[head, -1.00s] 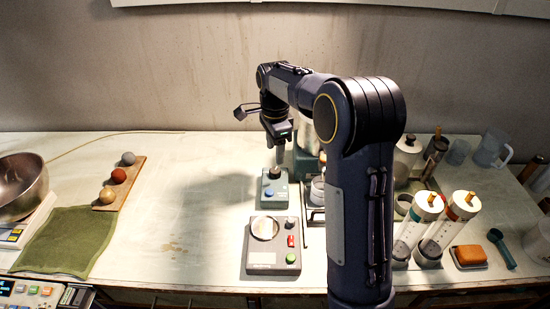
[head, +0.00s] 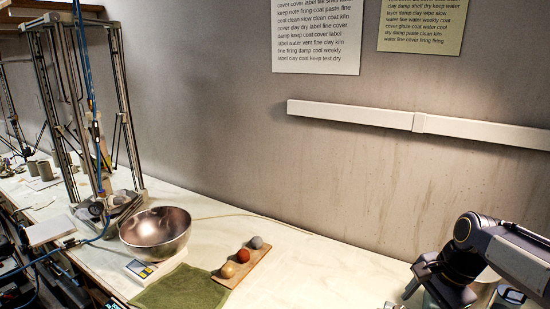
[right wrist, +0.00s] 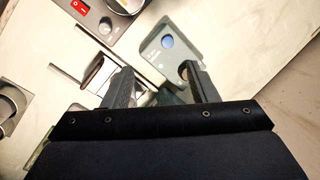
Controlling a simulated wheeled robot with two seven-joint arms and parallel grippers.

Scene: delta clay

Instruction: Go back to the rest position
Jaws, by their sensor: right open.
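My right arm (head: 510,262) reaches in from the right edge of the head view, over the right end of the bench. In the right wrist view my right gripper (right wrist: 160,86) is open, its two dark fingers apart with nothing held between them. A grey box with a blue button (right wrist: 170,48) lies just beyond the fingertips. I cannot tell the height of the fingers above it. A grey panel with a red switch (right wrist: 84,10) is at the top left of that view. My left gripper is not in view.
A metal bowl (head: 155,232) stands on the bench near a green cloth (head: 180,289). A wooden board (head: 238,270) holds three balls. A tall metal frame (head: 50,110) stands at the left. The bench between the board and my right arm is clear.

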